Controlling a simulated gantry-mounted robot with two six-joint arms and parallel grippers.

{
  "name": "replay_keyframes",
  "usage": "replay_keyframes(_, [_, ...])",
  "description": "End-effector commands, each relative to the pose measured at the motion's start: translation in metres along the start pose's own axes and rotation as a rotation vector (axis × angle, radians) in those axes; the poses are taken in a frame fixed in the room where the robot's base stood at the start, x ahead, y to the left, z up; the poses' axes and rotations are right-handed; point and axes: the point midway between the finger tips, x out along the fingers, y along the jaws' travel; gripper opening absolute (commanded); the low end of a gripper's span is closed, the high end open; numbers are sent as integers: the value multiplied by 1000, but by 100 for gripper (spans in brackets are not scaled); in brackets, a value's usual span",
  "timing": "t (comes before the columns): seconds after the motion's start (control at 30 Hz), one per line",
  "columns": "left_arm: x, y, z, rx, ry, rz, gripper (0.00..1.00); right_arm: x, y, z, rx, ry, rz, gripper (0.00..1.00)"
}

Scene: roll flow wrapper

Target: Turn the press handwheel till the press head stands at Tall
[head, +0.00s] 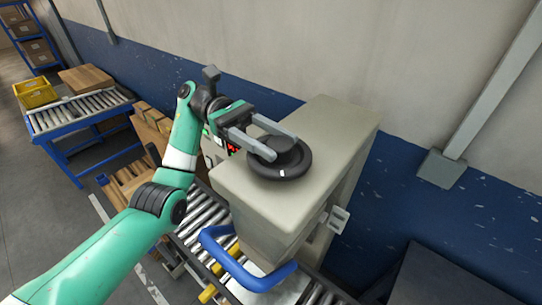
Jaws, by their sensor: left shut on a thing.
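The black press handwheel (293,168) lies flat on top of the beige press housing (328,135), with a small white mark on its near side. My left gripper (275,143) reaches in from the left with its two grey fingers over the wheel. It is shut on the raised hub in the wheel's middle. A panel with red lit characters is partly hidden behind the gripper at the housing's left face. The press head and any Tall marking cannot be made out. My right gripper is not in view.
A roller conveyor (205,212) runs beneath the press, with a blue curved handle (262,281) at the front. A blue-framed roller table (80,112) holds a yellow crate (36,93). The wall is close behind.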

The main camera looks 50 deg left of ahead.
Motion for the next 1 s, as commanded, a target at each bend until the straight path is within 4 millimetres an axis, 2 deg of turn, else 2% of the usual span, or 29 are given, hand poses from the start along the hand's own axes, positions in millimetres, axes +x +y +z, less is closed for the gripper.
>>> replay_keyframes(0.2, [1, 0, -1, 0, 2, -59, 0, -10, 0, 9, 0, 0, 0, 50])
replay_keyframes(0.67, [1, 1, 0, 0, 2, -72, 0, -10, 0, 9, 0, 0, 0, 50])
replay_keyframes(0.7, [1, 1, 0, 0, 2, -72, 57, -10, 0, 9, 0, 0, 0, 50])
replay_keyframes(0.83, [1, 1, 0, -1, 2, -71, 80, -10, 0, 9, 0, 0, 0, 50])
replay_keyframes(0.87, [1, 1, 0, -1, 2, -70, 83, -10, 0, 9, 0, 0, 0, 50])
replay_keyframes(1.0, [0, 1, 0, -1, 1, -70, 83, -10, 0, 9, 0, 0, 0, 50])
